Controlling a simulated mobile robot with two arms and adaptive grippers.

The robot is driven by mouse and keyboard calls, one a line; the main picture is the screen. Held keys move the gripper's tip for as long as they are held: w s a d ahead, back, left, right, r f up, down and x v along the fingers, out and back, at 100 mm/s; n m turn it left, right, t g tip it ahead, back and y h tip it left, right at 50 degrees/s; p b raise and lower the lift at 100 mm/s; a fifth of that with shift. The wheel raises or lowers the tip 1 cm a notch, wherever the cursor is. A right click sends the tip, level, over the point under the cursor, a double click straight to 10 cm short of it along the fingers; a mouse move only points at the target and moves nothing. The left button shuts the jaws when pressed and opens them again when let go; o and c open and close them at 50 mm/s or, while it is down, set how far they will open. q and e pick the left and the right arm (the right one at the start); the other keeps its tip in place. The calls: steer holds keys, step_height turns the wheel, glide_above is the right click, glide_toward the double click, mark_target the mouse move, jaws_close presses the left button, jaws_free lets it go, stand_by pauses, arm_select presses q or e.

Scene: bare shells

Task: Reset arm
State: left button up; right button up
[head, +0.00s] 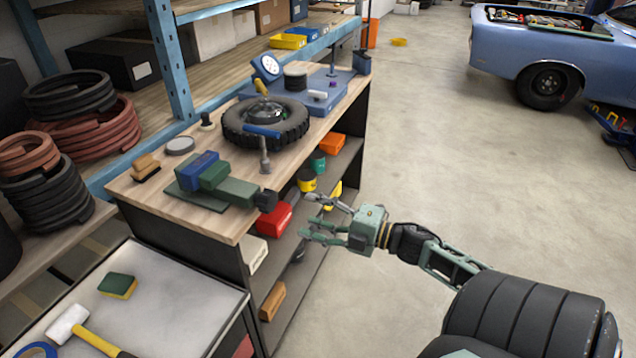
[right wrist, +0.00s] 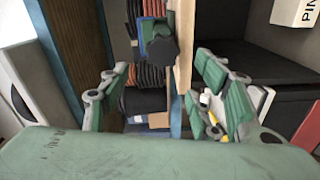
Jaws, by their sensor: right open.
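My right gripper (head: 325,222) is open and empty in the head view. It is held out in front of the open shelves of the wooden-topped workbench (head: 150,200), to the right of the bench edge. In the right wrist view its two green-padded fingers (right wrist: 165,100) are spread apart with nothing between them. My right arm comes in from the lower right. My left gripper does not show in either view.
A tyre (head: 265,122) and a green vise (head: 225,188) stand on the workbench. A grey cart top (head: 170,310) with a mallet (head: 85,330) and sponge (head: 117,286) is at lower left. A blue car (head: 545,55) stands at the back right. The floor between is clear.

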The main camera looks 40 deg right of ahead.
steer(key=shift+s+d, duration=0.15)
steer(key=shift+s, duration=0.2)
stand_by(0.3)
steer(key=s+d+f+m+g+h, duration=0.1)
steer(key=s+f+m+g+h, duration=0.2)
steer(key=f, duration=0.8)
steer(key=s+d+f+m+h, duration=0.15)
steer(key=s+f+m, duration=0.35)
steer(key=f, duration=0.6)
steer(key=s+d+f+m+g+h, duration=0.1)
steer(key=s+f+m+g+h, duration=0.2)
steer(key=f, duration=0.8)
steer(key=s+a+f+m+g, duration=0.45)
steer(key=s+a+f, duration=0.35)
steer(key=s+f, duration=0.5)
steer(key=s+a+f+m+g, duration=0.1)
steer(key=s+a+f+g, duration=0.1)
steer(key=s+a+f, duration=0.2)
steer(key=s+a+f+m+g, duration=0.1)
steer(key=s+a+f+g, duration=0.2)
steer(key=s+a, duration=0.7)
step_height(320, 180, down, 2)
steer(key=s, duration=0.2)
steer(key=shift+s+a+f+y, duration=0.2)
steer(key=shift+s+a+y, duration=0.15)
steer(key=shift+a, duration=0.05)
steer(key=shift+m, duration=0.25)
